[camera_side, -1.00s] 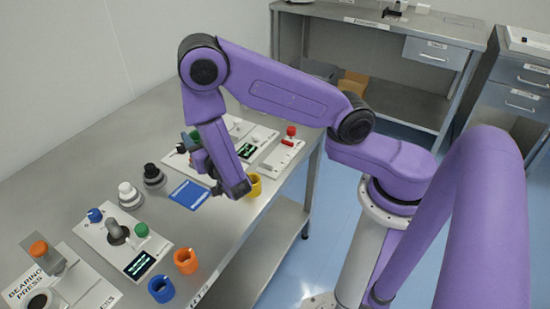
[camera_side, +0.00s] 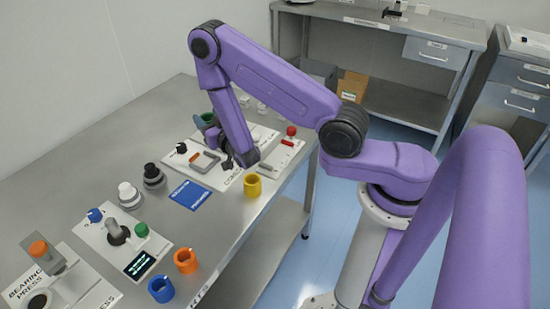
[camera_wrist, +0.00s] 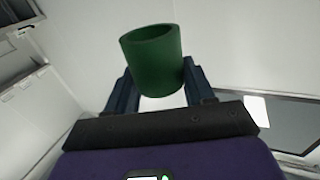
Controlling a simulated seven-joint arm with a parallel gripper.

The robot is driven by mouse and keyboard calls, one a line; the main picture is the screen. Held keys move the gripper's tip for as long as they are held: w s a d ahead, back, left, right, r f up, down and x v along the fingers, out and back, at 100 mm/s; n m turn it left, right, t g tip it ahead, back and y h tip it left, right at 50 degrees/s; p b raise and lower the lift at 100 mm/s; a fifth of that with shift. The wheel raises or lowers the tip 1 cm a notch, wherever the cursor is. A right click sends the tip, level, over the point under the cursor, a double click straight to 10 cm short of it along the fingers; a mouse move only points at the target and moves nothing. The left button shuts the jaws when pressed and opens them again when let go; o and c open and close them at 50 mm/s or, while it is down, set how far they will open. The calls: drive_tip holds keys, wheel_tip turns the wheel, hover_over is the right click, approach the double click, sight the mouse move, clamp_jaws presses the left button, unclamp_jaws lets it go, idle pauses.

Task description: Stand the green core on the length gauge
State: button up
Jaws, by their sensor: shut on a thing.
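The green core (camera_wrist: 155,62) is a hollow cylinder held between the two fingers of my gripper (camera_wrist: 158,88) in the wrist view. In the side view, the green core (camera_side: 207,117) shows only partly behind my arm, at my gripper (camera_side: 213,128), apparently raised over the back of the bench. Below is a white plate (camera_side: 225,177) with lettering starting "CORE", a grey U-shaped bracket (camera_side: 206,163) and a black knob (camera_side: 181,148). I cannot tell for sure which fixture is the length gauge. My forearm hides part of this plate.
A yellow cup (camera_side: 252,185) stands at the bench's front edge, near my wrist. A blue mat (camera_side: 190,195) lies left of it. Black (camera_side: 153,177) and white (camera_side: 130,195) stacked parts stand behind. A red-knobbed fixture (camera_side: 290,133) is at right. Orange (camera_side: 186,261) and blue (camera_side: 161,289) cups stand in front.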

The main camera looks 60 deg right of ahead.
drive_tip(key=s+d+r, duration=0.1)
drive_tip(key=s+d, duration=1.1)
drive_tip(key=s, duration=0.3)
drive_tip(key=shift+a+f, duration=0.1)
drive_tip(key=shift+f, duration=6.35)
drive_tip(key=shift+f, duration=0.1)
drive_tip(key=o, duration=1)
